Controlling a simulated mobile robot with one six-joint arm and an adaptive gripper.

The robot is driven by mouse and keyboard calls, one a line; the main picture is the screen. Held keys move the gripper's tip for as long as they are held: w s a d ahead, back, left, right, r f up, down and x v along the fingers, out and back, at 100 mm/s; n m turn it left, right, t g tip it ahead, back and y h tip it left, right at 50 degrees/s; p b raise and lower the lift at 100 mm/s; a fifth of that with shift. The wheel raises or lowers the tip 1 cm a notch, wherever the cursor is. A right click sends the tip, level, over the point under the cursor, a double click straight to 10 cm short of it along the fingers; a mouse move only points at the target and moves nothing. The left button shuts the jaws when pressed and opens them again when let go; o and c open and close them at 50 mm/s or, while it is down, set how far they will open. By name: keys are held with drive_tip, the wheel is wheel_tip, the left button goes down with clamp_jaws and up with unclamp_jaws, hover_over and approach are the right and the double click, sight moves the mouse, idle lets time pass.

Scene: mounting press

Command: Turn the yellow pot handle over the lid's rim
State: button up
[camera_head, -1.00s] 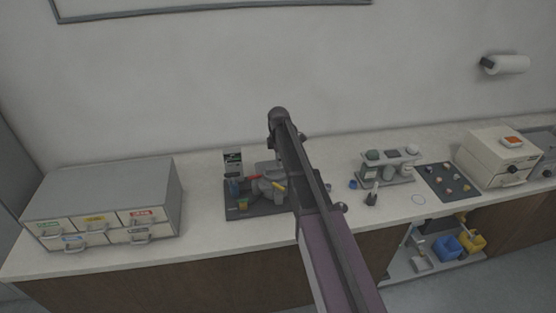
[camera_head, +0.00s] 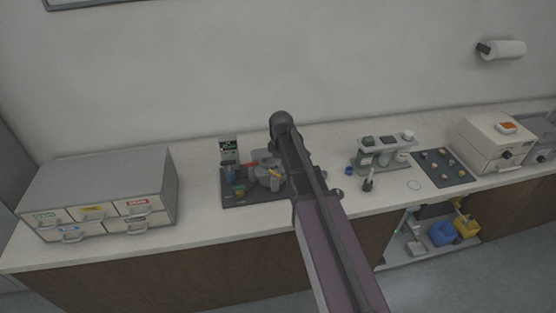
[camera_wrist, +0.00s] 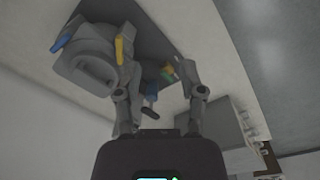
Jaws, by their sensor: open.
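The yellow pot handle (camera_wrist: 122,50) is a short bar on the grey press (camera_wrist: 82,60), which has a round opening. In the wrist view my gripper (camera_wrist: 160,70) is open. Its left finger is close to the yellow handle; I cannot tell whether they touch. Nothing sits gripped between the fingers. A blue handle (camera_wrist: 62,38) is on the press's far side. In the head view the yellow handle (camera_head: 273,172) shows small beside my arm. The lid's rim is not clearly distinguishable.
The press stands on a dark mat (camera_head: 240,201) on the white counter (camera_head: 200,215). A grey drawer cabinet (camera_head: 110,170) is at the left. A grey rack (camera_head: 382,155), a dark tray (camera_head: 445,178) and a beige box (camera_head: 492,142) stand at the right.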

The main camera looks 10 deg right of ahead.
drive_tip(key=s+f+m+b, duration=0.9)
drive_tip(key=s+f+b, duration=0.1)
drive_tip(key=s, duration=0.4)
wheel_tip(320, 180, down, 16)
drive_tip(key=s+m+b, duration=0.1)
drive_tip(key=s+b, duration=0.2)
drive_tip(key=b, duration=1.2)
drive_tip(key=shift+r+m+b, duration=0.15)
drive_tip(key=shift+m+b, duration=0.15)
drive_tip(key=shift+a, duration=0.1)
drive_tip(key=shift+w, duration=0.1)
drive_tip(key=w+r+n+p, duration=0.8)
drive_tip(key=w+r+p, duration=1.8)
drive_tip(key=w, duration=0.1)
drive_tip(key=shift+w, duration=0.3)
drive_tip(key=shift+f, duration=0.15)
